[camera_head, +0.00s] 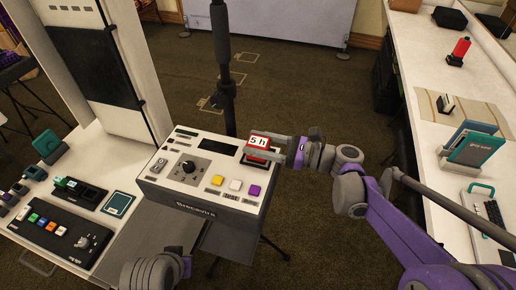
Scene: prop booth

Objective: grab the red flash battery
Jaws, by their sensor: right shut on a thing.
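The red flash battery (257,143), with a white "5 h" label, is at the far right corner of the white control box (222,203). My right gripper (276,152) comes in from the right and is shut on it, with its fingers partly covering the battery's lower part. I cannot tell whether the battery is touching the box or is just above it. Part of my left arm shows at the bottom edge; its fingertips are not in view.
The box carries a black knob (188,167) and several coloured buttons. A dark pole (223,70) stands just behind it. The left table holds a button panel (52,232) and small devices. The right counter holds another red item (460,50) and a teal-framed item (474,146). Open floor lies behind.

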